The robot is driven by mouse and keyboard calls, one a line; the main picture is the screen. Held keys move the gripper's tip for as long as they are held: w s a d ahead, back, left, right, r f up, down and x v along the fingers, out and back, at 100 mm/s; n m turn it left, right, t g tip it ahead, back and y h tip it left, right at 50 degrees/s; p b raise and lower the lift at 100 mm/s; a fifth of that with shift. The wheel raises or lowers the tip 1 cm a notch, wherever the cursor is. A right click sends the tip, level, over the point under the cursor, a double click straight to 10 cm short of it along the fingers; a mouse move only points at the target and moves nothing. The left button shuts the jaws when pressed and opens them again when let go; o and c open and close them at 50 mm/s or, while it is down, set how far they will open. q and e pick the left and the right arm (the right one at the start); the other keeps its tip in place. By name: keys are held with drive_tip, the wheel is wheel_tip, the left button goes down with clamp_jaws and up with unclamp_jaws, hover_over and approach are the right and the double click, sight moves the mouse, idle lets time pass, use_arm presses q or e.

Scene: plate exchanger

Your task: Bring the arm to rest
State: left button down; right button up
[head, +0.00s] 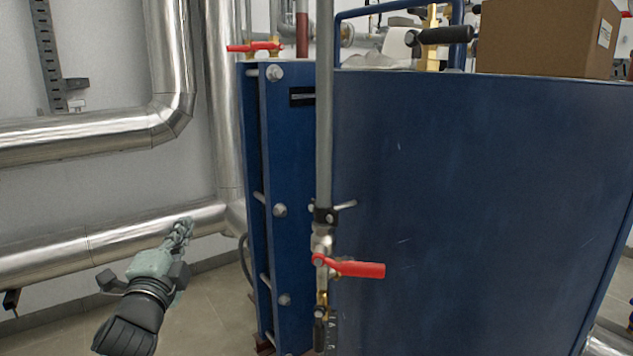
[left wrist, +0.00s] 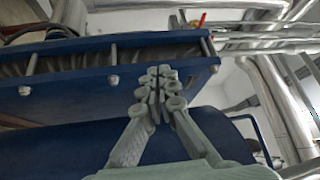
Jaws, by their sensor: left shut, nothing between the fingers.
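My left gripper (head: 181,232) shows in the head view at the lower left, in front of the silver pipe and to the left of the blue plate exchanger (head: 480,200). Its fingers are together with nothing between them. In the left wrist view the closed fingers (left wrist: 160,85) point up toward the blue frame (left wrist: 110,75) of the exchanger, apparently with nothing held. A valve with a red lever (head: 360,269) sits on a vertical grey pipe in front of the exchanger. The lever points right, roughly level. My right gripper is not in view.
Insulated silver pipes (head: 110,242) run along the wall behind my left gripper. Another red lever (head: 252,47) is at the exchanger's upper left. A cardboard box (head: 545,38) stands at the upper right. Tiled floor (head: 205,310) shows between the gripper and the exchanger.

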use_arm(q)
drive_tip(key=s+a+f+n+g+y, duration=0.15)
drive_tip(key=s+f+n+g, duration=0.3)
drive_tip(key=f, duration=0.85)
drive_tip(key=s+a+f+n+g+y, duration=0.1)
drive_tip(key=s+a+f+n+g, duration=0.3)
drive_tip(key=f, duration=0.8)
drive_tip(key=s+d+f+n+g+h, duration=0.1)
drive_tip(key=s+f+g, duration=0.3)
drive_tip(key=s+f, duration=0.5)
drive_tip(key=s+d+f+n+g, duration=0.2)
drive_tip(key=s+f+n+g, duration=0.2)
drive_tip(key=s+f, duration=0.6)
drive_tip(key=s, duration=0.6)
drive_tip(key=shift+s+d+h, duration=0.15)
drive_tip(key=shift+d+h, duration=0.1)
drive_tip(key=shift+h, duration=0.1)
drive_tip(key=shift+f+n, duration=0.1)
drive_tip(key=shift+n, duration=0.15)
